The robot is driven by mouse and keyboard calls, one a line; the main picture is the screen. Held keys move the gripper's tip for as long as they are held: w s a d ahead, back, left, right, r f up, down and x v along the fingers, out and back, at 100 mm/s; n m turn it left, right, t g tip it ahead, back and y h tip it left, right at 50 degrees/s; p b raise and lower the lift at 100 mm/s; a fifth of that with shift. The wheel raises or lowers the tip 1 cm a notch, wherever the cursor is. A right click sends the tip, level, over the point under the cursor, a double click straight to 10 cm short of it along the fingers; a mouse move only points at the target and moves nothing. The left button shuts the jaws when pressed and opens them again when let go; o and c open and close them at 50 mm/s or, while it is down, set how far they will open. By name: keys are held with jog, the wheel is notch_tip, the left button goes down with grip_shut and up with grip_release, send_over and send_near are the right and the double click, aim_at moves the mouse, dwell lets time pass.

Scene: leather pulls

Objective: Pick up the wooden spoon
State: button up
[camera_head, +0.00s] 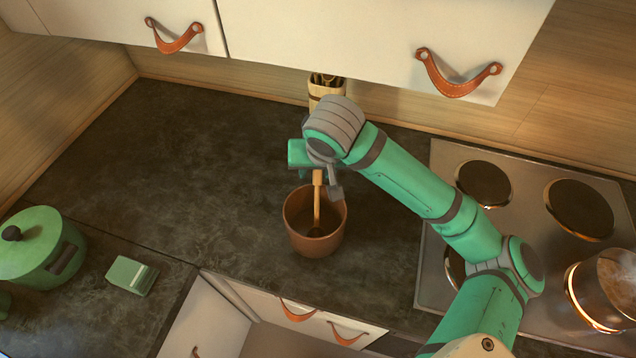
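The wooden spoon (317,205) stands nearly upright in a brown, round pot (302,242) on the dark counter. Its light handle rises above the pot's rim, and its lower end is in the pot's dark inside. My gripper (325,182) is over the pot at the top of the handle. One grey finger shows just right of the handle; the other is hard to make out. The handle's top meets or passes behind the gripper, and I cannot tell whether the fingers touch it.
A stovetop (433,240) with a copper-coloured pot (606,290) is at right. A utensil holder (322,92) stands behind my gripper. A green lidded pot (38,250) and a small green block (131,275) are at left. Cabinets (360,40) hang above. The counter's left middle is clear.

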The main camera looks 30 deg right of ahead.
grip_shut()
jog(key=shift+r, duration=0.1)
jog(key=r, duration=0.9)
jog(key=shift+d+r, duration=0.2)
jog(key=shift+r, duration=0.05)
jog(key=shift+w+a+r, duration=0.15)
jog(key=shift+a+r, duration=0.05)
jog(key=shift+a, duration=0.1)
